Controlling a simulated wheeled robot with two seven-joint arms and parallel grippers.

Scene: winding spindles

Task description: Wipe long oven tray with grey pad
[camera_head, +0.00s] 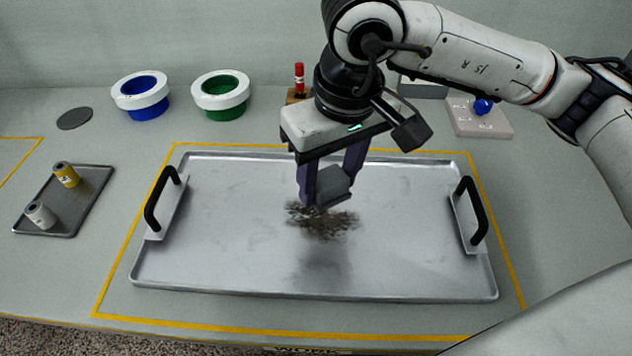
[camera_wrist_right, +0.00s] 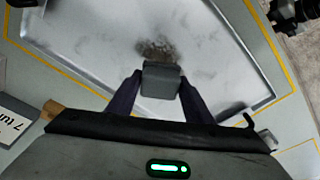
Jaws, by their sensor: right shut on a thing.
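The long oven tray (camera_head: 220,255) lies flat inside a yellow outline, with a black handle at each end. It also shows in the right wrist view (camera_wrist_right: 225,60). A dark brown dirt patch (camera_head: 325,222) marks its middle; in the wrist view the patch (camera_wrist_right: 157,48) lies just beyond the pad. My right gripper (camera_head: 326,198) is shut on the grey pad (camera_head: 333,186), which shows between the fingers in the wrist view (camera_wrist_right: 161,80). The pad is at the back edge of the patch; I cannot tell whether it touches the tray. My left gripper is not in view.
A small dark tray (camera_head: 85,207) at left holds a yellow spool (camera_head: 66,174) and a white spool (camera_head: 40,214). Blue (camera_head: 141,96) and green (camera_head: 220,95) ringed bowls stand behind. A red-topped item (camera_head: 299,78) and a pale block with a blue knob (camera_head: 482,106) are at the back.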

